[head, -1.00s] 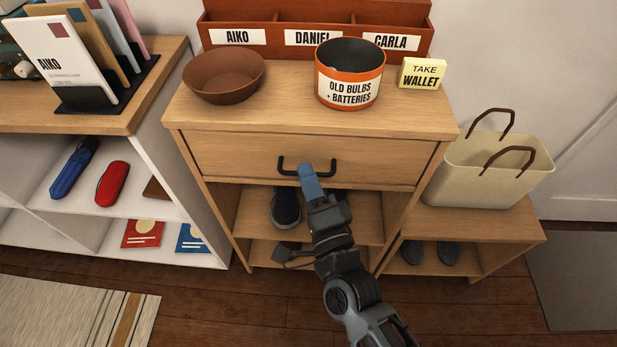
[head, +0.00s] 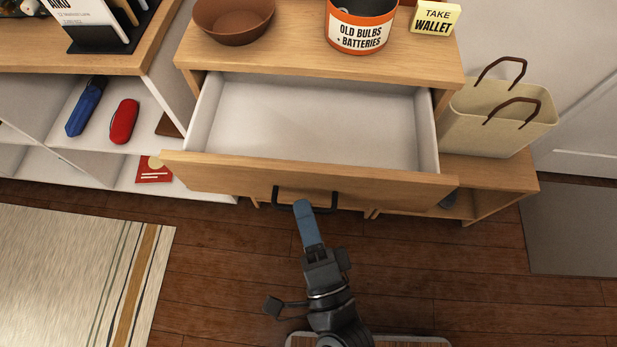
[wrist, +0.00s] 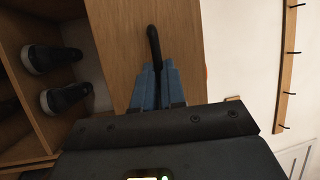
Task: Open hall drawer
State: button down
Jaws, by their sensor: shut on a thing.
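The hall drawer (head: 310,176) is pulled well out of the wooden cabinet in the head view. Its white inside (head: 315,125) shows and looks empty. The dark bar handle (head: 284,197) is on the drawer's front. My gripper (head: 303,207) is at the middle of the handle, its blue fingers shut on it. The wrist view shows the blue fingers (wrist: 157,72) closed around the dark handle (wrist: 154,45), with the wooden drawer front (wrist: 125,45) behind.
On the cabinet top are a brown bowl (head: 233,22), an orange-rimmed bin (head: 360,30) and a yellow sign (head: 435,17). A cream bag (head: 495,118) stands on a low bench at right. White shelves (head: 60,140) are at left. The wooden floor (head: 235,270) in front is clear.

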jog(key=shift+s, duration=0.7)
jog(key=c, duration=1.2)
grip_release()
jog(key=shift+b+v, duration=0.65)
jog(key=shift+v, duration=3.25)
